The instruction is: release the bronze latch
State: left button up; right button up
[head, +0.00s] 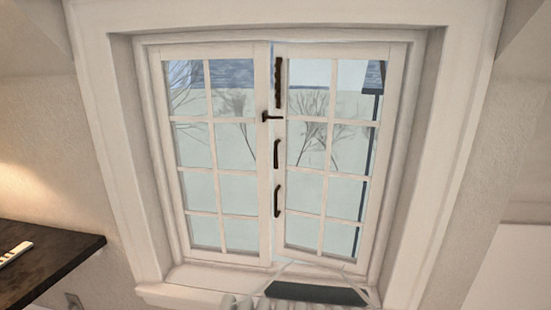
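A white two-sash window (270,150) fills the middle of the head view. Dark fittings run down the meeting stiles between its sashes. At the top is a long, brownish, wavy-edged piece (278,82). Below it is a small dark latch-like lever (271,117) lying sideways. Lower down are two dark upright curved handles, an upper one (276,153) and a lower one (278,200). I cannot tell by colour which of these is the bronze latch. Neither of my grippers is in view.
A dark flat object (316,293) lies on the white sill, with white ribs like a radiator (290,304) below it. A dark shelf (45,262) juts in at left, with a small pale object (15,254) on it. Deep white reveals flank the window; the space before it is clear.

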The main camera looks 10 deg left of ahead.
aim_at(276, 160)
jog(key=z, duration=0.5)
jog(key=k, duration=0.6)
jog(key=z, duration=0.7)
jog(key=i, duration=1.25)
jog(key=u, duration=0.55)
